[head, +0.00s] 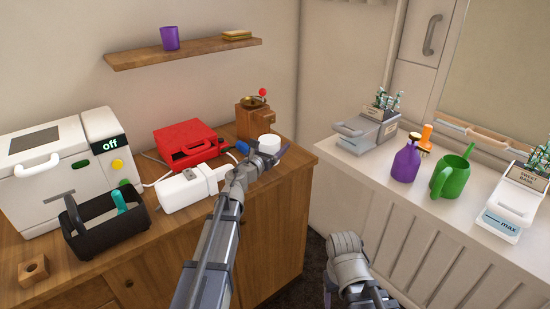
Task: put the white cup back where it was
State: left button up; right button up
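A small white cylinder, which looks like the white cup (269,141), shows at the end of my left arm, above the right part of the wooden counter (290,175). My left gripper (263,153) is right at it, with a bluish finger part to each side. I cannot tell whether the fingers press on the cup or whether it rests on the counter; its lower part is hidden by the gripper. My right gripper (376,299) is low in the picture, over the floor gap between the counters, partly cut off by the bottom edge, and apart from all objects.
Near the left gripper stand a wooden grinder (252,122), a red case (186,145) and a white appliance (186,190). A black caddy (92,232) is at left. A wall shelf (185,54) holds a purple cup (169,38). The right counter (400,215) carries several garden items.

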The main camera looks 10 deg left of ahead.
pick_arm(q)
jog(key=shift+f+b, duration=1.4)
jog(key=shift+f, duration=0.35)
jog(key=shift+f, duration=0.15)
jog(key=o, duration=1.4)
jog(key=shift+s+r, duration=0.2)
jog(key=shift+s, duration=0.1)
jog(key=v, duration=1.1)
jog(key=shift+s+a, duration=0.2)
